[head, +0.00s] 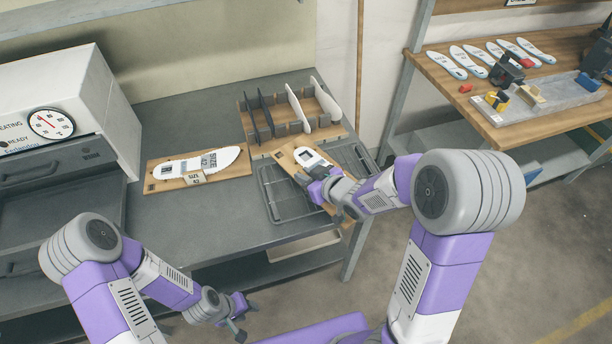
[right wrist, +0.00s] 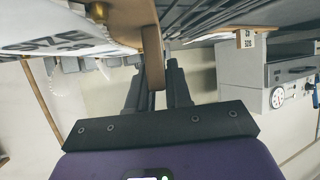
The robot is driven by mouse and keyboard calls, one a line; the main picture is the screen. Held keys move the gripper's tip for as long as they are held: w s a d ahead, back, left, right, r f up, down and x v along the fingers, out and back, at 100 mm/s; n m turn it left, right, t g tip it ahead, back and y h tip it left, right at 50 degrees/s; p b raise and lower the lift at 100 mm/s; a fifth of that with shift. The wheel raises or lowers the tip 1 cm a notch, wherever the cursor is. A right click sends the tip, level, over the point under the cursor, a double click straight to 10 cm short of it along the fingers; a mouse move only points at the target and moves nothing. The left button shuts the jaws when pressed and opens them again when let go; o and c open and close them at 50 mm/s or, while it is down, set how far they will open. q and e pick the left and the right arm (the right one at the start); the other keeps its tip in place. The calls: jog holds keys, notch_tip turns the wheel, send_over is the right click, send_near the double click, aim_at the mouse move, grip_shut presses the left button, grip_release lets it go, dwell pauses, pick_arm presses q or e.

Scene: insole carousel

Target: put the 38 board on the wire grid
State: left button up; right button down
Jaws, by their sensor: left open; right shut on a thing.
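The 38 board, a wooden board with a white insole (head: 307,156), lies diagonally over the dark wire grid (head: 278,203) near the table's right end. My right gripper (head: 318,180) is shut on its wooden edge and hides part of it. In the right wrist view the wooden piece (right wrist: 152,58) stands between the fingers (right wrist: 152,85), with the white, lettered insole (right wrist: 50,30) at upper left. The wire grid (right wrist: 200,14) is close beside it there. I cannot tell whether the board touches the wires. My left gripper (head: 232,312) is open and empty near the front.
A size 42 board (head: 236,169) lies left of the grid. A wooden rack (head: 262,146) with upright dark and white dividers stands behind the grid. A white heater (head: 60,110) with a dial fills the table's left. Several insoles lie on a wooden bench (head: 450,95) at right.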

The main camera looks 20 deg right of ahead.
jog(key=c, duration=1.1)
grip_release()
jog(key=shift+o, duration=0.2)
jog(key=shift+s+r, duration=0.1)
jog(key=shift+r, duration=0.05)
jog(key=v, duration=0.6)
jog(key=shift+s+d+p, duration=0.15)
jog(key=shift+p, duration=0.2)
jog(key=shift+b+v, duration=1.3)
jog(key=shift+v, duration=0.45)
jog(key=shift+b+v, duration=0.45)
jog(key=shift+v, duration=0.45)
